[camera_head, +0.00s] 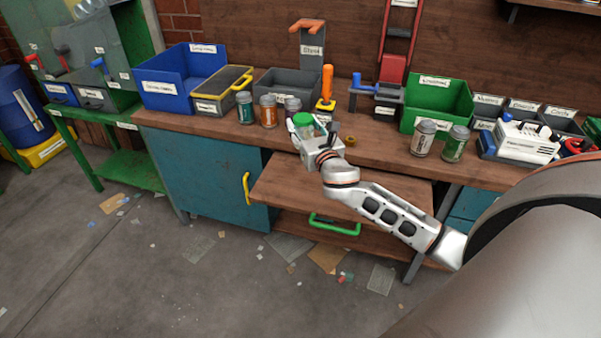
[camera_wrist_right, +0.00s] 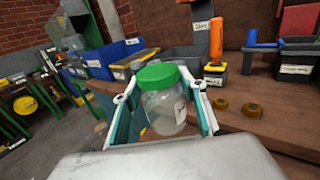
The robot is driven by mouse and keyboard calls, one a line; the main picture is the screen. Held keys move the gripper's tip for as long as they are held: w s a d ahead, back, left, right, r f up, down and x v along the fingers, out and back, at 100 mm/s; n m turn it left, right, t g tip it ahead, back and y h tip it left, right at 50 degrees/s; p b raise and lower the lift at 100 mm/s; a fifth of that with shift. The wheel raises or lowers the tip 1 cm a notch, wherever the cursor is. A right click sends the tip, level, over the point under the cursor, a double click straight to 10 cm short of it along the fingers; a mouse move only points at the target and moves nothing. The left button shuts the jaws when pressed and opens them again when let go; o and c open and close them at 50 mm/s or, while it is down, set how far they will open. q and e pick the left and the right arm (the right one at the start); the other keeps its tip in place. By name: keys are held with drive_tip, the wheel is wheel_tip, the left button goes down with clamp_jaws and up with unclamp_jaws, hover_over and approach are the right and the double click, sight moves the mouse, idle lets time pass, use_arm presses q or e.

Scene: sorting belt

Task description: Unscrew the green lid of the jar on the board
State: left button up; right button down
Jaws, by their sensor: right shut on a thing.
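The clear glass jar (camera_wrist_right: 166,114) with a white label stands upright between the two fingers of my right gripper (camera_wrist_right: 162,95), in the right wrist view. Its green lid (camera_wrist_right: 158,76) sits on top, above the fingers. In the head view the green lid (camera_head: 302,119) shows above my right gripper (camera_head: 314,138), at the front of the bench. My right gripper is shut on the jar's glass body. The gripper hides most of the jar in the head view, and I cannot tell what is under the jar. My left gripper is not in view.
The wooden bench top (camera_head: 385,148) carries several labelled cans behind and beside the jar. An orange-handled screwdriver (camera_head: 326,84) stands in a holder behind it. Two small brass rings (camera_wrist_right: 236,106) lie to its right. A pulled-out wooden board (camera_head: 345,187) juts out below.

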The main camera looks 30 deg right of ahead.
wheel_tip(320, 180, down, 15)
drive_tip(key=b, duration=0.5)
drive_tip(key=shift+b, duration=0.4)
drive_tip(key=shift+f, duration=0.3)
drive_tip(key=shift+r, duration=0.2)
drive_tip(key=shift+f, duration=0.2)
drive_tip(key=c, duration=1.5)
unclamp_jaws()
drive_tip(key=o, duration=0.3)
drive_tip(key=shift+r, duration=0.1)
